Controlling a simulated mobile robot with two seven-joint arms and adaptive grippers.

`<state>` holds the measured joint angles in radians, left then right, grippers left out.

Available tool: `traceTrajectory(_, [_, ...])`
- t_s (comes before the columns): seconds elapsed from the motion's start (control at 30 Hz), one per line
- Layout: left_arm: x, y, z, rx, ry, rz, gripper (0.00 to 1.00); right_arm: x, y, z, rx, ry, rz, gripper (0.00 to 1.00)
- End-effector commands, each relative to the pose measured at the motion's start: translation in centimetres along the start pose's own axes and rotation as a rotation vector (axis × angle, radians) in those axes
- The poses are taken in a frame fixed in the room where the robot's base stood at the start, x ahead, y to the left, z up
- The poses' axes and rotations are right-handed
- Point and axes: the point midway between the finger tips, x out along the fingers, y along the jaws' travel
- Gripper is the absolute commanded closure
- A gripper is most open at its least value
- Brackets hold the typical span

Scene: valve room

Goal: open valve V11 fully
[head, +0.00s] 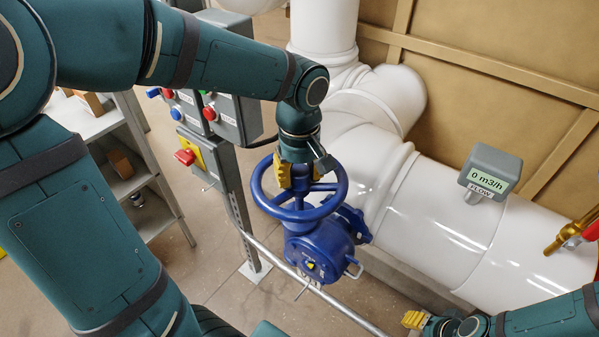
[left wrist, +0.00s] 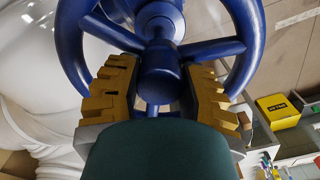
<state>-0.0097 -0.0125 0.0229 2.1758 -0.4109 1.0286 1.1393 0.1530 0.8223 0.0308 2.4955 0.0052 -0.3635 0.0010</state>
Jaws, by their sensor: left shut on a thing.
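A blue valve (head: 318,248) with a blue handwheel (head: 342,187) stands in front of the white pipe; I cannot read a V11 tag on it. My left gripper (head: 297,183) reaches down onto the handwheel from above. In the left wrist view, its yellow-padded fingers (left wrist: 158,85) sit on both sides of the wheel's hub (left wrist: 158,68), among the spokes, and are shut on the wheel. A small yellow mark (head: 309,265) shows on the valve body. My right gripper (head: 415,321) is low at the right, away from the valve; its jaw opening is unclear.
A flow meter (head: 491,171) on the white pipe (head: 440,225) reads 0 m3/h. Grey control boxes (head: 235,118) with coloured buttons and a red switch (head: 185,157) stand left of the valve. A thin rail (head: 340,307) runs below. A brass-coloured fitting (head: 572,232) is at the right edge.

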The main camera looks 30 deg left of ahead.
Motion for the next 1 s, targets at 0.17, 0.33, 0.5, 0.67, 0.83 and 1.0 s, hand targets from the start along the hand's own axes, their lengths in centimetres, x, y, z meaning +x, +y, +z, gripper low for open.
traceTrajectory(0.17, [0.0, 0.0, 0.0, 0.002, 0.0, -0.001, 0.22, 0.0, 0.0, 0.0, 0.0, 0.0, 0.0, 0.53])
traceTrajectory(0.33, [0.0, 0.0, 0.0, 0.003, 0.0, 0.0, 0.22, 0.0, 0.0, 0.0, 0.0, 0.0, 0.0, 0.53])
traceTrajectory(0.5, [-0.4, 0.0, 0.0, 0.003, 0.0, 0.0, 0.22, -0.3, -0.1, 0.0, 0.0, 0.0, 0.0, 0.53])
traceTrajectory(0.67, [-2.0, 0.0, 0.0, 0.003, 0.001, 0.001, 0.22, -1.5, -0.6, -0.2, 0.0, 0.0, 0.0, 0.53])
traceTrajectory(0.83, [-3.9, 0.0, 0.0, 0.004, 0.001, 0.0, 0.22, -3.0, -1.2, -0.4, 0.0, 0.0, 0.0, 0.53])
traceTrajectory(1.0, [-5.7, 0.0, 0.0, 0.004, 0.001, 0.0, 0.22, -4.3, -1.7, -0.6, 0.0, 0.0, 0.0, 0.53])
